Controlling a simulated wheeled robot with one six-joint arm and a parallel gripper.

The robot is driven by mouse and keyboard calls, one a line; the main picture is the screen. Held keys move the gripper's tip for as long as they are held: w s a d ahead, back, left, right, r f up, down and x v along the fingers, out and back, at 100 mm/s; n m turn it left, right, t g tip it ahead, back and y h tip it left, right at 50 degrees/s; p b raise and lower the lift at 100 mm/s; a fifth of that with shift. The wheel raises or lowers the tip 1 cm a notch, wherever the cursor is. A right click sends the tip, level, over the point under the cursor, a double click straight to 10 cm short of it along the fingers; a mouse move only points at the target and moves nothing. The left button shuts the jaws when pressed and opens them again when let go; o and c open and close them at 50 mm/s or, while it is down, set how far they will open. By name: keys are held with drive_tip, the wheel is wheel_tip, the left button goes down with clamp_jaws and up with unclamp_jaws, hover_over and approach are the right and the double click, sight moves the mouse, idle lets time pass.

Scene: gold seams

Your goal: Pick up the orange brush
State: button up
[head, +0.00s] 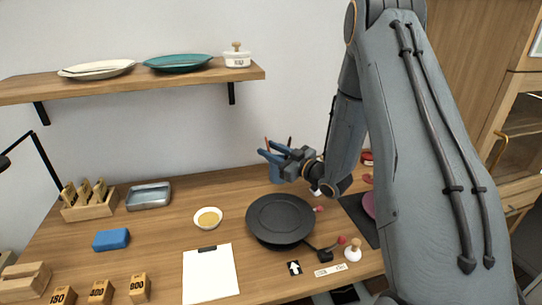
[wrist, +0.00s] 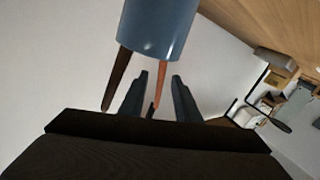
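A blue cup (head: 275,174) stands at the back of the table and holds thin handles. In the wrist view the cup (wrist: 155,28) is upside down at the top. The orange brush (wrist: 162,82) shows there as an orange-brown handle sticking out of it, beside a dark handle (wrist: 117,80). My gripper (wrist: 160,76) is open, with the orange handle between its two fingers and gaps visible on both sides. In the head view my gripper (head: 266,148) is at the handles just above the cup. The brush's lower end is hidden in the cup.
A black pan (head: 280,219) lies in front of the cup, with a small yellow-filled bowl (head: 208,217) to its left. A shelf (head: 150,84) with plates and a lidded pot hangs on the wall above. A clipboard (head: 210,274) lies at the front.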

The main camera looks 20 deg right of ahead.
drive_tip(key=shift+w+a, duration=0.2)
drive_tip(key=shift+w, duration=0.1)
drive_tip(key=shift+c, duration=0.5)
clamp_jaws()
drive_tip(key=shift+r, duration=0.15)
drive_tip(key=shift+r+b, duration=1.2)
drive_tip(key=shift+r, duration=3.65)
